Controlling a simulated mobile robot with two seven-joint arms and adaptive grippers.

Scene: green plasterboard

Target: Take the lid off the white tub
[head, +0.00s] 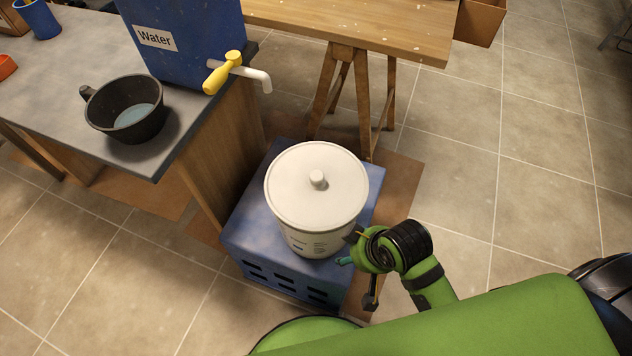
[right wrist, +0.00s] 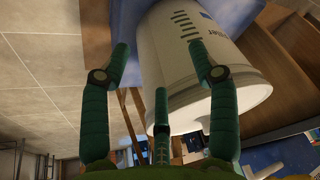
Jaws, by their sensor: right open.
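The white tub (head: 316,243) stands upright on a blue crate (head: 238,243). Its round white lid (head: 290,190) is on top, with a small knob (head: 318,180) at the centre. My right gripper (head: 352,248) is at the tub's lower right side in the head view, below the lid. In the right wrist view its green fingers (right wrist: 160,75) are spread and empty, with the tub (right wrist: 178,50) beyond them and the lid rim (right wrist: 245,100) at the right. I cannot tell whether a finger touches the tub. My left gripper is not in view.
A grey worktop (head: 60,95) at the left holds a black pot (head: 120,125) of water and a blue water container (head: 190,45) with a yellow-handled tap (head: 222,75). A wooden trestle table (head: 350,25) stands behind. The tiled floor (head: 530,200) at the right is clear.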

